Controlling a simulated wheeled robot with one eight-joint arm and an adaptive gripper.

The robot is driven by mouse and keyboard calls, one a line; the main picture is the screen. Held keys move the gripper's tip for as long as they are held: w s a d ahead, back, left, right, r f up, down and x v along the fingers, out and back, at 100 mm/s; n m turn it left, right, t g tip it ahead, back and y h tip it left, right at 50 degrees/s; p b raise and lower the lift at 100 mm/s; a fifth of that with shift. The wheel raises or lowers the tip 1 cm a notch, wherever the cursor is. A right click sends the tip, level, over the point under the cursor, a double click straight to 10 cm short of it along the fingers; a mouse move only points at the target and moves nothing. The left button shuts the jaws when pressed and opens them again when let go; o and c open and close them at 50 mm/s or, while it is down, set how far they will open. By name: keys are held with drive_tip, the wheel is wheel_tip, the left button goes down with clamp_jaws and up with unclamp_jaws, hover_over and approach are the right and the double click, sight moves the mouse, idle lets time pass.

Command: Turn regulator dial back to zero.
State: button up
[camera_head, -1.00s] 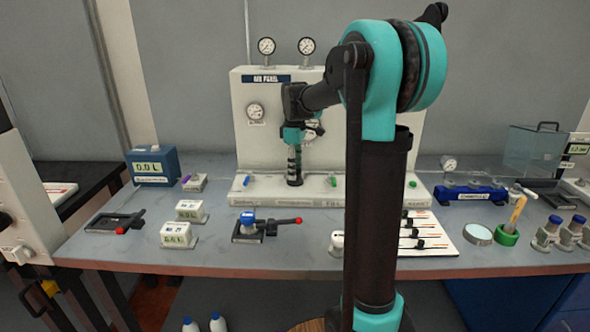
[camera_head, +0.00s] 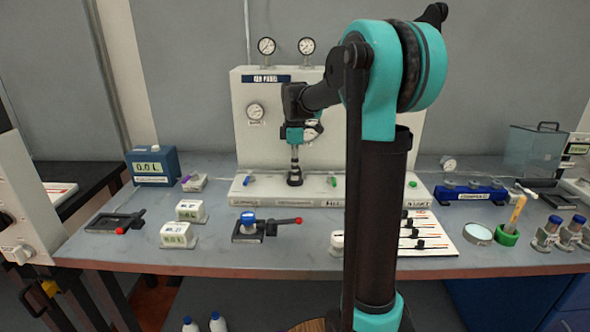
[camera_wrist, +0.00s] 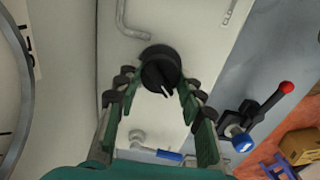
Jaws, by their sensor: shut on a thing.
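The regulator dial (camera_wrist: 160,68) is a round black knob with a white pointer line, which points down and slightly right in the wrist view. In the head view the dial (camera_head: 294,180) stands at the front of the air panel (camera_head: 335,112). My gripper (camera_wrist: 160,88) reaches down over it, with one green finger on each side, shut on the dial. Small gaps seem to show beside the knob in the wrist view, and the exact contact is hard to see. The gripper (camera_head: 294,168) looks narrow in the head view. Any scale marks around the dial are not readable.
Two gauges (camera_head: 266,46) top the panel, and another gauge (camera_head: 255,111) sits on its face. White display boxes (camera_head: 176,234) stand at left. Bare table shows between them.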

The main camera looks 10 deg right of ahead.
drive_tip(key=o, duration=1.2)
drive_tip(key=shift+c, duration=0.2)
drive_tip(key=shift+r, duration=0.1)
wheel_tip(320, 180, up, 12)
